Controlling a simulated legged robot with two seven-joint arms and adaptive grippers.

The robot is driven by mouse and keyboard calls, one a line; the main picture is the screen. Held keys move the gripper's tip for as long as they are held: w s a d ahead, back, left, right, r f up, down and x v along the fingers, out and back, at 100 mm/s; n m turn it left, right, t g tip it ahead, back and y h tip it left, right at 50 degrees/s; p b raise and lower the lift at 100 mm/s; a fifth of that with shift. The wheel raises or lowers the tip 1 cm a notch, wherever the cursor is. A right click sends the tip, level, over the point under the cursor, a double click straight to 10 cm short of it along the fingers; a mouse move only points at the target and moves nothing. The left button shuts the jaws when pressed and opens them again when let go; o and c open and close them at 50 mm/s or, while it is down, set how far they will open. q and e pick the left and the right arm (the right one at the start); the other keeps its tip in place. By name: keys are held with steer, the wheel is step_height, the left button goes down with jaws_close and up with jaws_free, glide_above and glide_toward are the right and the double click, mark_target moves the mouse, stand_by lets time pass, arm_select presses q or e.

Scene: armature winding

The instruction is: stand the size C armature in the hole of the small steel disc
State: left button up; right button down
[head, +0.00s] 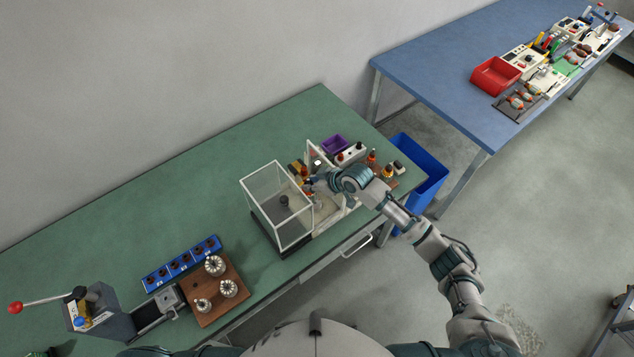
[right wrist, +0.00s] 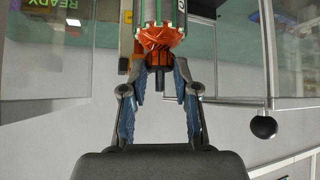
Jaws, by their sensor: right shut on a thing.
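My right gripper (right wrist: 160,72) is shut on an armature (right wrist: 161,36) with orange-red windings, a striped core and a short dark shaft end pointing toward the palm. The fingers grip its narrow orange end. In the head view my right gripper (head: 313,187) is at the right side of a clear-walled case, and the armature is too small there to make out. I cannot tell the armature's size letter. I cannot pick out the small steel disc for certain. My left gripper is not in view.
The clear case (head: 248,183) holds a small dark object (head: 284,200). A purple bin (head: 334,145) and small parts stand behind my right gripper. A wooden board (head: 235,272) with silver pieces, a blue tray (head: 181,263) and a lever press (head: 98,310) are at left. The green bench (head: 130,222) is clear behind.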

steer(key=shift+a+f, duration=0.1)
steer(key=shift+a, duration=0.2)
steer(key=shift+d+f, duration=0.3)
steer(key=shift+d, duration=0.4)
steer(key=shift+d+f+b, duration=0.2)
steer(key=shift+f+b, duration=0.3)
steer(key=shift+a+f, duration=0.1)
steer(key=shift+a, duration=0.3)
steer(key=c, duration=0.8)
jaws_free()
steer(key=shift+d+f, duration=0.2)
steer(key=shift+d, duration=0.1)
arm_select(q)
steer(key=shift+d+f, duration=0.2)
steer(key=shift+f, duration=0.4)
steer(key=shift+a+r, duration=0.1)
arm_select(e)
steer(key=shift+r, duration=0.15)
